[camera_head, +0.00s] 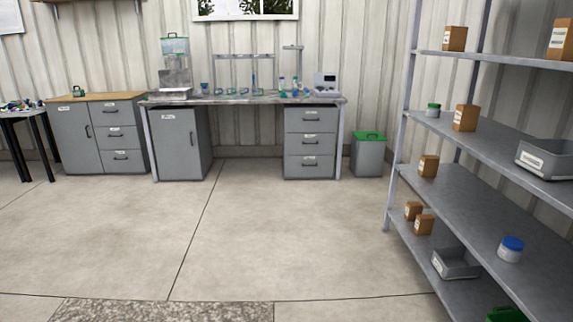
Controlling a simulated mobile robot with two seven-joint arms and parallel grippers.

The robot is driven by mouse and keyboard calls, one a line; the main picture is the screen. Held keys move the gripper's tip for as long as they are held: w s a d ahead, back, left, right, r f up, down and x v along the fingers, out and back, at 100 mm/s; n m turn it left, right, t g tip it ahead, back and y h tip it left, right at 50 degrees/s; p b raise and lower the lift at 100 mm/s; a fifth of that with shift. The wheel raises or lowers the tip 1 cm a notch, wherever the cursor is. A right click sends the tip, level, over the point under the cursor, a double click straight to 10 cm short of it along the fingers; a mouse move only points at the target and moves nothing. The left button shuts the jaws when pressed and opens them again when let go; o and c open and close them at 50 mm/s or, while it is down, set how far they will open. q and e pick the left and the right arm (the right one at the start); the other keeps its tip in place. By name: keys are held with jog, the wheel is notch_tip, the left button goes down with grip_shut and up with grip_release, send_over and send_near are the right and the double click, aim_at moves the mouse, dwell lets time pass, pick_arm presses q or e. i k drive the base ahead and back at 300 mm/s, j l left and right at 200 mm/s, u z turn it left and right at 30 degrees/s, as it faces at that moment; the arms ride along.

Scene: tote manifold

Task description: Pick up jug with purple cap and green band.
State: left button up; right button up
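I cannot make out a jug with a purple cap and green band in the head view. Several small blue, green and clear vessels (282,85) stand on the far lab bench (230,100), too small to tell their caps or bands. On the shelf rack at the right are a white jar with a blue cap (511,250) and a small jar with a green cap (432,110). Neither of my grippers shows in this view.
The metal shelf rack (450,192) at the right also holds brown boxes (465,118) and grey bins (456,263). A grey bin with a green lid (368,155) stands beside the bench. A table with small parts (18,110) is at far left. The concrete floor (260,225) between is clear.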

aim_at(282, 85)
jog(key=i, duration=2.9)
jog(key=i+j, duration=0.1)
jog(key=i, duration=2.85)
jog(key=l+z, duration=0.05)
jog(key=l, duration=0.05)
